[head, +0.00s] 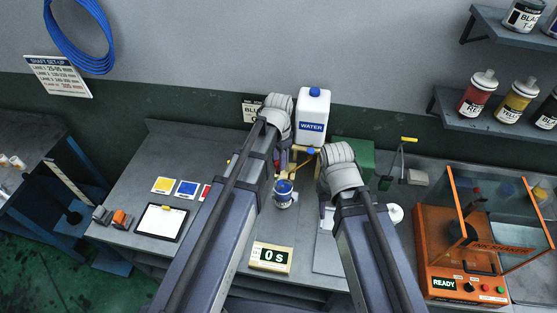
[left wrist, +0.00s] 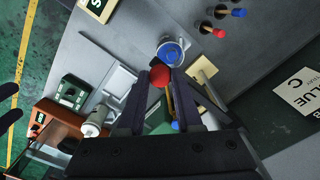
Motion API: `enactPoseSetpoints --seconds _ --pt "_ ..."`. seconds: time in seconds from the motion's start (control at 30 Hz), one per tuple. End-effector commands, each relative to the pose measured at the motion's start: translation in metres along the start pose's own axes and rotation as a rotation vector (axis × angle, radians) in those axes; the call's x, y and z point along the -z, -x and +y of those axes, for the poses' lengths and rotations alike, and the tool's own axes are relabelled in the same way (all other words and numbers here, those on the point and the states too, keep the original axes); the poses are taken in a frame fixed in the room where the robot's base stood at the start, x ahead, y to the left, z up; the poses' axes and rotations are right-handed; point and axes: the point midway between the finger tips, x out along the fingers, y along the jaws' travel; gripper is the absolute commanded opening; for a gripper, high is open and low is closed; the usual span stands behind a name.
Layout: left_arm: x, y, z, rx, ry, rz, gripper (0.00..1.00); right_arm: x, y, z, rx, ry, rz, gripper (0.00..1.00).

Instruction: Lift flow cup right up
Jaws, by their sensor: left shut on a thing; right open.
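A small pale can (head: 284,198) with blue paint stands on the bench in the head view, beside my left arm. In the left wrist view its blue round mouth (left wrist: 170,50) lies just beyond my fingertips. My left gripper (left wrist: 160,84) is shut on a red ball-shaped knob (left wrist: 159,75), which looks like the top of the flow cup. The rest of the flow cup is hidden, so I cannot tell whether it is inside the can. My right gripper (head: 322,207) is open, mostly hidden by its arm, to the right of the can.
A white WATER jug (head: 312,117) stands at the back. A timer (head: 270,257) reading 0 s lies in front. An orange shaker (head: 462,252) is at right. Colour cards (head: 187,188) and a clipboard (head: 162,222) lie at left. A blue-ended yellow stick (left wrist: 170,103) is under my left gripper.

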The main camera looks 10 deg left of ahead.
Motion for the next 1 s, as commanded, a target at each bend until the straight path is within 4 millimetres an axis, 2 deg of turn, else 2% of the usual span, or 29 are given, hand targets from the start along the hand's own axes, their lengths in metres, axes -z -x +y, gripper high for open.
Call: enactPoseSetpoints --seconds 0.03,0.17,0.53,0.57,0.8,1.0 --pt "0.000 0.017 0.000 0.001 0.000 0.000 0.00 -0.001 0.017 0.002 0.001 -0.004 0.000 0.50" --pt "0.000 0.032 0.000 0.001 0.000 0.000 0.00 -0.002 0.031 0.003 0.002 -0.014 -0.001 0.50" --pt "0.000 0.031 0.000 0.001 0.000 0.001 0.00 -0.002 0.031 0.002 0.002 -0.019 -0.001 0.50" --pt "0.000 0.031 0.000 0.001 0.000 0.000 0.36 -0.002 0.031 0.002 0.002 -0.019 -0.001 0.50" --pt "0.000 0.031 0.000 0.000 0.000 0.000 0.63 -0.002 0.031 0.002 0.002 -0.019 -0.001 0.50" --pt "0.000 0.031 0.000 0.000 0.000 0.000 0.64 -0.002 0.031 0.002 0.002 -0.019 -0.001 0.50"
